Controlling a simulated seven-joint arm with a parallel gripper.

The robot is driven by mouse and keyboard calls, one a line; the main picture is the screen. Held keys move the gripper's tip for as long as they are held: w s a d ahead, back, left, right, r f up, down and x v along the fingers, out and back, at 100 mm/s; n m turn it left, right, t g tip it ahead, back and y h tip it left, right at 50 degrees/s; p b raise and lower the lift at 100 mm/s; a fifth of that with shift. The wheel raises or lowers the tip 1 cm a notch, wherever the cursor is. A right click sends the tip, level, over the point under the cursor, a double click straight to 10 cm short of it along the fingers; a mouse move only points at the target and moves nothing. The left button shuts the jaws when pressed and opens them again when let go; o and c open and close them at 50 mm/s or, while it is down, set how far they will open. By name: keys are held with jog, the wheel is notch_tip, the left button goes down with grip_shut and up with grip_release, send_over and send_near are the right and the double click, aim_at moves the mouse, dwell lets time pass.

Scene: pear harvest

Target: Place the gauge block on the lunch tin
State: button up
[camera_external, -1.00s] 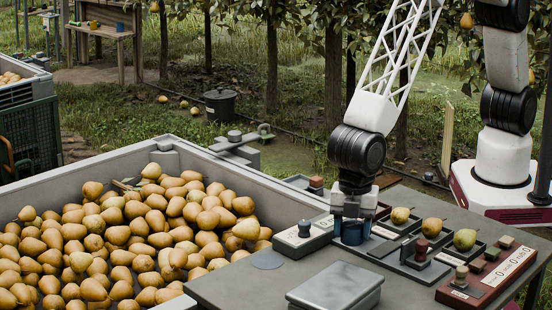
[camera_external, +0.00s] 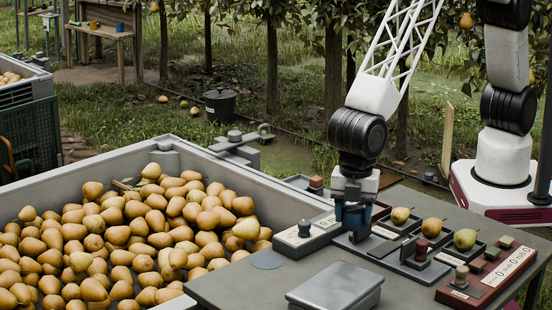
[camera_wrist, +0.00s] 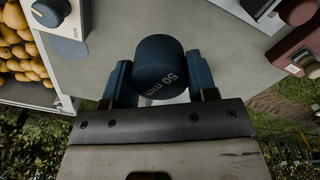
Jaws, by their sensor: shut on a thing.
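The gauge block is a dark blue cylinder marked "50 mm" (camera_wrist: 160,68). It sits between the two blue fingers of my gripper (camera_wrist: 152,88) in the wrist view. In the external view my gripper (camera_external: 353,214) is shut on it, just above the dark flat stand on the table, and the fingers partly hide the block. The lunch tin (camera_external: 336,285) is a grey lidded box at the front of the table, in front of and slightly left of my gripper. Its lid looks bare. I cannot make out the tin in the wrist view.
A white box with a dark knob (camera_external: 305,231) stands just left of my gripper. Dark trays with pears (camera_external: 432,227) and a red box with number dials (camera_external: 490,277) stand to the right. A large bin of pears (camera_external: 120,163) borders the table's left. A round grey disc (camera_external: 267,260) lies left of the tin.

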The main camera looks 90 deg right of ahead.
jog(key=s+a+r+n, duration=0.2)
jog(key=s+a+n, duration=0.1)
jog(key=s+a, duration=0.2)
jog(key=shift+s+a+n, duration=0.4)
jog(key=shift+a, duration=0.05)
send_over(337, 285)
jog(key=shift+f, duration=0.65)
dwell(0.5)
jog(key=shift+f, duration=1.8)
jog(key=shift+f, duration=0.1)
jog(key=o, duration=0.9)
jog(key=shift+o, duration=0.2)
